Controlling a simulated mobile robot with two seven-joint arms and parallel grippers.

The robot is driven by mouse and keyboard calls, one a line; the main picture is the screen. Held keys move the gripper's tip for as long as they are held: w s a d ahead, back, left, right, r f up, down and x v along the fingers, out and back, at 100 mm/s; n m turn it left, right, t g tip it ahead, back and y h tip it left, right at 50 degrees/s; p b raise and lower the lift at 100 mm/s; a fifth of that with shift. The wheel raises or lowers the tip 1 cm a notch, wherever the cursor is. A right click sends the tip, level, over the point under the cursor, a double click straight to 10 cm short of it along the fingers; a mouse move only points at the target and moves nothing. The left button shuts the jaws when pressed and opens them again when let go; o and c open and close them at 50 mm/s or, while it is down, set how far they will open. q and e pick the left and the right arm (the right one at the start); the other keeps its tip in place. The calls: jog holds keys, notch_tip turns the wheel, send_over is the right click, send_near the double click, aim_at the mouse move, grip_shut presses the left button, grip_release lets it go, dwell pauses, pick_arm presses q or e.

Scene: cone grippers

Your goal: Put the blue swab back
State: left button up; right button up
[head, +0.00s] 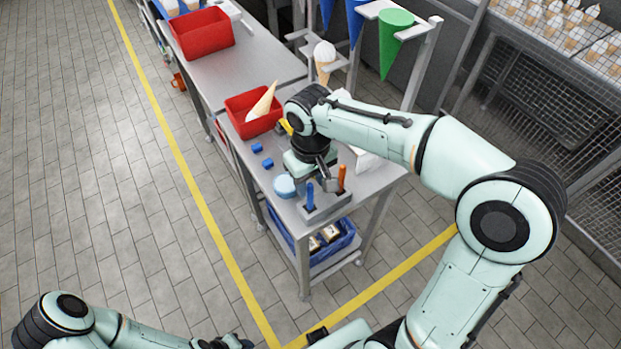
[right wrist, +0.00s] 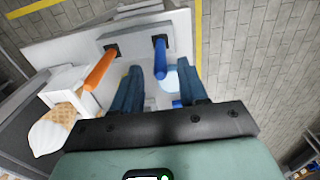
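The blue swab (head: 310,196) stands upright in the grey holder (head: 327,207) at the front end of the metal table. In the right wrist view the blue swab (right wrist: 160,58) has one end at the holder's left-hand slot as seen from the head. The orange swab (head: 342,178) stands in the other slot. My right gripper (right wrist: 158,68) is open, with nothing gripped. The blue swab's free end shows between its fingertips, apart from both fingers. My left arm is low at the left of the head view; its gripper is not clearly seen.
A light blue round dish (head: 285,186) and small blue blocks (head: 262,155) are on the table. A red bin (head: 240,104) with a cone (head: 263,101) stands farther back. A white box (head: 366,158) is at the right. A blue crate (head: 345,236) is below.

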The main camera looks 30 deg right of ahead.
jog(key=shift+r, duration=0.15)
pick_arm(q)
jog(key=w+r+p, duration=0.2)
jog(key=shift+w+r, duration=0.3)
jog(key=shift+r, duration=0.1)
pick_arm(e)
notch_tip(320, 180, up, 12)
dwell(0.4)
